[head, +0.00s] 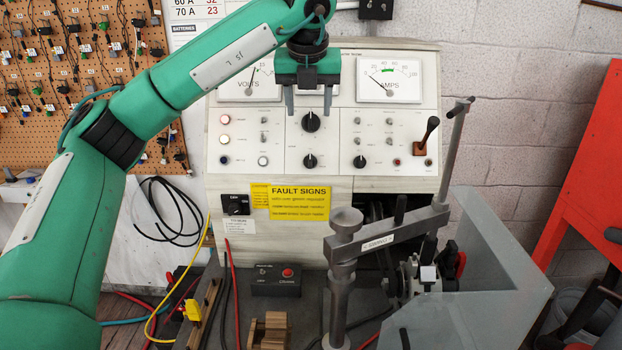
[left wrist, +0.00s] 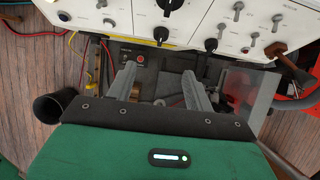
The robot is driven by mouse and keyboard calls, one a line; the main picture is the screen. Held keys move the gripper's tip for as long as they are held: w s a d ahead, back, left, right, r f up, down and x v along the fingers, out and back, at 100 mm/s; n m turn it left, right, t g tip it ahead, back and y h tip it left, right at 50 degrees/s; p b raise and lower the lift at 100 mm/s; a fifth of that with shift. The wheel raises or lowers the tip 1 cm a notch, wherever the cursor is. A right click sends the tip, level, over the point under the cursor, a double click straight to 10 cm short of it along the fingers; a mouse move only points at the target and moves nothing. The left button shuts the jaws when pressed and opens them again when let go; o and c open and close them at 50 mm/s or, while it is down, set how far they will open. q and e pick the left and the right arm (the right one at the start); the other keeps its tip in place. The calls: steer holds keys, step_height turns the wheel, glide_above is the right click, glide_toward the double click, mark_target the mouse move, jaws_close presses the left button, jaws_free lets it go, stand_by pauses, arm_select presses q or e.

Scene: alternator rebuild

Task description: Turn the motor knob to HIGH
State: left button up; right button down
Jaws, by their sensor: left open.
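A white test bench panel (head: 230,132) carries several black knobs: a large one (head: 311,122) in the middle, a smaller one (head: 310,161) below it, and another (head: 360,161) to the right. A black knob on a dark plate (head: 236,204) sits lower left. Their labels are too small to read, so I cannot tell which is the motor knob. My left gripper (head: 309,98) is open and empty, its fingers pointing down in front of the panel, around the space just above the large knob in the head view. In the left wrist view the gripper (left wrist: 160,80) shows nothing between its fingers. My right gripper is out of view.
A black box with a red button (head: 275,280) and wooden blocks (head: 270,330) stand on the bench. A grey clamp arm (head: 385,237) and a grey guard (head: 470,310) fill the right front. A yellow sign (head: 299,203) hangs below the panel. Loose cables lie at left.

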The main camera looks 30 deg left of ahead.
mark_target(310, 159)
arm_select(q)
steer(key=p+x, duration=0.2)
steer(key=x, duration=1.1)
steer(key=shift+f, duration=0.4)
steer(key=shift+w+f+p, duration=0.2)
steer(key=shift+f+p, duration=0.1)
steer(key=shift+f, duration=0.35)
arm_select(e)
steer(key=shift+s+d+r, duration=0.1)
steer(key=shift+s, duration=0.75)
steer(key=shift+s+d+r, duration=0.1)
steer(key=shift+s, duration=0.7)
arm_select(q)
steer(key=c, duration=1)
